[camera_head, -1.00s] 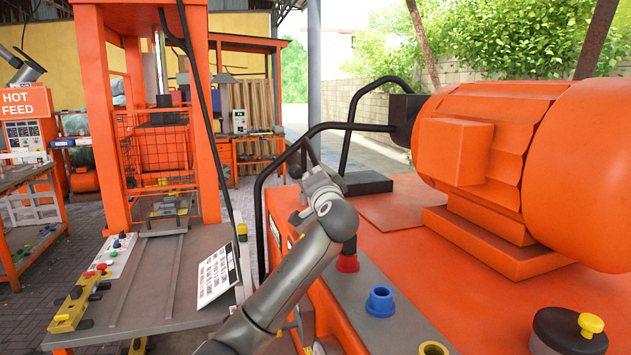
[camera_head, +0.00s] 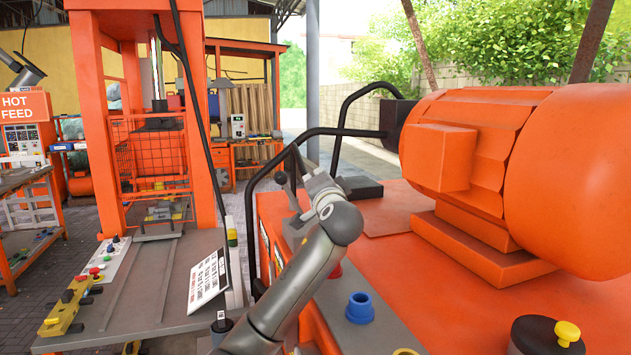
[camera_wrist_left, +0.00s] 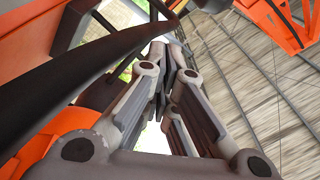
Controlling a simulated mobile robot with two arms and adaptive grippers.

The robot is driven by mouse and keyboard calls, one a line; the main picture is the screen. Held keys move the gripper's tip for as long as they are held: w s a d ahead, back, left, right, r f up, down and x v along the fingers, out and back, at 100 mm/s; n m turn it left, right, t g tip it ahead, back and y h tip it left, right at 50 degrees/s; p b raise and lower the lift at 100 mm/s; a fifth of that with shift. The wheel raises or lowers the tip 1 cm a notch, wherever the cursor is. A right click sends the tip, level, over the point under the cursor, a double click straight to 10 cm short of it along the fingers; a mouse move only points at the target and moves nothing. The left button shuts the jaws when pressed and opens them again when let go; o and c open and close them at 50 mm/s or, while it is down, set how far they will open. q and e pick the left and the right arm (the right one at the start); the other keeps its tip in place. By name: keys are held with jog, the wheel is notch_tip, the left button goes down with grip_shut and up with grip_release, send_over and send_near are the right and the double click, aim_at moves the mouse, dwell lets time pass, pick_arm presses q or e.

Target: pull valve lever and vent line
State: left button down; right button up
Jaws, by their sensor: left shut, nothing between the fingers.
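A lever with a dark ball knob (camera_head: 281,178) stands at the front left edge of the orange machine, just left of my left wrist. Whether this is the valve lever I cannot tell for sure. My left gripper (camera_head: 296,156) is small and partly hidden by its own wrist, close to the knob and a bent black rail. In the left wrist view my left gripper (camera_wrist_left: 172,62) has its fingers together and holds nothing. A dark bar crosses the left side there. I cannot tell whether the fingertips touch anything. My right gripper is out of view.
The orange machine (camera_head: 385,262) carries a large motor (camera_head: 470,150) at right. A bent black rail (camera_head: 262,195) runs along its left edge. A blue ring (camera_head: 360,307) and a yellow knob (camera_head: 567,333) sit on top. A grey bench (camera_head: 150,275) stands left.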

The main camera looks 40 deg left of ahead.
pick_arm(q)
jog(key=b+v, duration=0.1)
jog(key=v, duration=0.5)
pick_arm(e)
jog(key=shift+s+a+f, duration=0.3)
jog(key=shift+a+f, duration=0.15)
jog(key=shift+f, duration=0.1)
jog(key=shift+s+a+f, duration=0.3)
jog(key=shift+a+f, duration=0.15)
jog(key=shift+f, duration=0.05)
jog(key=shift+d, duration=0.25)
